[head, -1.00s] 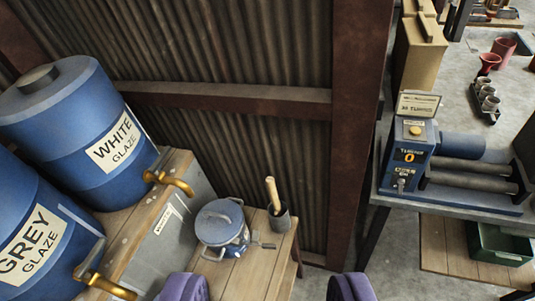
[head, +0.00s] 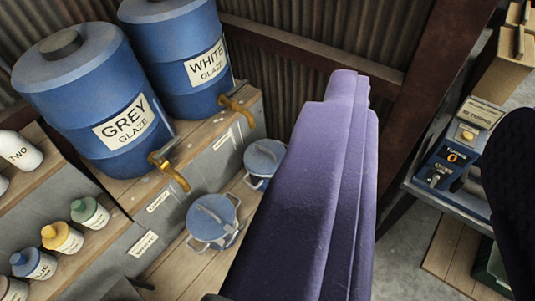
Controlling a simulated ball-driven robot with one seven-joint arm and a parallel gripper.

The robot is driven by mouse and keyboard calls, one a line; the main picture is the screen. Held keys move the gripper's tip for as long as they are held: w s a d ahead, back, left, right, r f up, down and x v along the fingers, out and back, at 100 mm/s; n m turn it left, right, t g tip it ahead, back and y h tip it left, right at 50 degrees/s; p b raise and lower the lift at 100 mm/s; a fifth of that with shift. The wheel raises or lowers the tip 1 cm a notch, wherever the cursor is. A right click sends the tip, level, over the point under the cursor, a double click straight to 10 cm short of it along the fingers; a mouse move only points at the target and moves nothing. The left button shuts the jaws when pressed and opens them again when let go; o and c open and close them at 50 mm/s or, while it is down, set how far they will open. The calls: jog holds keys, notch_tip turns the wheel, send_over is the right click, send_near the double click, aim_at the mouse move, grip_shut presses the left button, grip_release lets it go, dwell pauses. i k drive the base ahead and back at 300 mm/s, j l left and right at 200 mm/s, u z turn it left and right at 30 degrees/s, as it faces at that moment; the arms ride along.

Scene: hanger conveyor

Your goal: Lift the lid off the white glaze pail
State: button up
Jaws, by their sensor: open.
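A small pail with a flat grey-blue lid (head: 265,153) stands on the low wooden shelf below the tap of the WHITE GLAZE barrel (head: 183,55). Its lid is on, and its right side is hidden behind my purple finger. A second lidded pail (head: 212,222) stands nearer, below the tap of the GREY GLAZE barrel (head: 98,100); its lid has a raised handle. No writing is legible on either pail. My gripper (head: 430,105) is open and empty: one purple finger fills the middle, the other is dark at the right edge. In the picture the left finger overlaps the white-side pail; I cannot tell the gap.
Brass taps (head: 238,107) jut out over the pails. Small glaze bottles (head: 62,237) stand on a shelf at the left. A corrugated wall (head: 290,60) is behind. A blue machine (head: 455,150) stands on a table at the right.

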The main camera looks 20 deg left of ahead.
aim_at(262, 157)
jog(key=i+l+u, duration=0.45)
jog(key=i, duration=0.15)
jog(key=i+l+u, duration=0.4)
jog(key=i+l, duration=0.15)
jog(key=i+l+u, duration=0.15)
jog(key=i+l, duration=0.15)
jog(key=i+l+u, duration=0.1)
jog(key=i+l, duration=0.2)
jog(key=l, duration=0.25)
